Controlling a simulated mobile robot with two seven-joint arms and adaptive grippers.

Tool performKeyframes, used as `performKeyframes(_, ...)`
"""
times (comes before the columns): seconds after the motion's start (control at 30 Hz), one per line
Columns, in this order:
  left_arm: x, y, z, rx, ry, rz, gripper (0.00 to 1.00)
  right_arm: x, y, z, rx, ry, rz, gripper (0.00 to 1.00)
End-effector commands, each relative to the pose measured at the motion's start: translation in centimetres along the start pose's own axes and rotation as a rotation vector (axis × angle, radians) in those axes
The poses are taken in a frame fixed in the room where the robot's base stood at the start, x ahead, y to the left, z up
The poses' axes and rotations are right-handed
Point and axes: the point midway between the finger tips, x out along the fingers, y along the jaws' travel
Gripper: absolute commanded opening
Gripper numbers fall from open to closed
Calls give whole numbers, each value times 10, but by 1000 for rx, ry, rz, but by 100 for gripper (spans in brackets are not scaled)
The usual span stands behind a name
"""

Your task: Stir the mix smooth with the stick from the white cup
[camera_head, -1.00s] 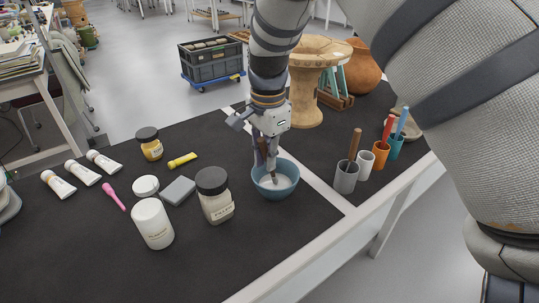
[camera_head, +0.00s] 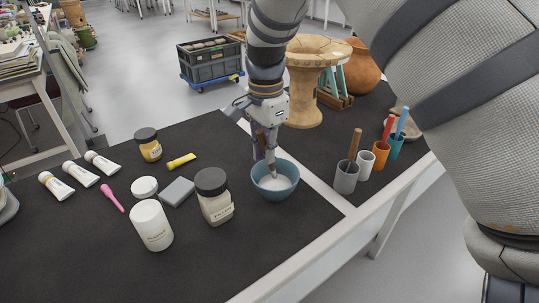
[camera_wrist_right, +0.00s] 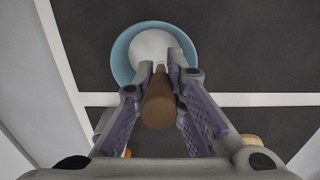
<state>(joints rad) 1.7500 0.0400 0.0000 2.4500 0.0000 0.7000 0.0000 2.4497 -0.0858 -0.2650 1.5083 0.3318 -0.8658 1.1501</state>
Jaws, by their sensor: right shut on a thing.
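A blue bowl (camera_head: 262,190) stands on the dark table and holds a white mix (camera_head: 279,184). It also shows in the wrist view (camera_wrist_right: 122,60). My right gripper (camera_head: 267,155) is above the bowl, shut on a brown-handled stick (camera_wrist_right: 158,105). The stick leans down into the bowl, its pale lower end at the mix. How deep it reaches and how smooth the mix is I cannot tell. The white cup (camera_head: 366,166) stands to the right of the bowl and no stick shows in it. My left gripper is not in view.
Beside the white cup stand a grey cup (camera_head: 345,180) with a brown stick, an orange cup (camera_head: 380,156) and a teal cup (camera_head: 394,149) with tools. A dark-lidded jar (camera_head: 216,208) stands close left of the bowl. A white jar (camera_head: 151,226) is farther left.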

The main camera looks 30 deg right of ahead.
Motion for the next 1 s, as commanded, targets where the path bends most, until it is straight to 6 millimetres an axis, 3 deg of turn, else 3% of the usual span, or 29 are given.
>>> performKeyframes(0.2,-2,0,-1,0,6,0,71,-23,0,6,1,1,-2,0)
performKeyframes(0.53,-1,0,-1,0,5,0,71,-38,0,9,1,1,-1,0)
performKeyframes(0.77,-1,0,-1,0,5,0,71,-64,0,8,0,1,-2,0)
performKeyframes(1.0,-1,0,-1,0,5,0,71,-66,1,9,0,0,1,0)
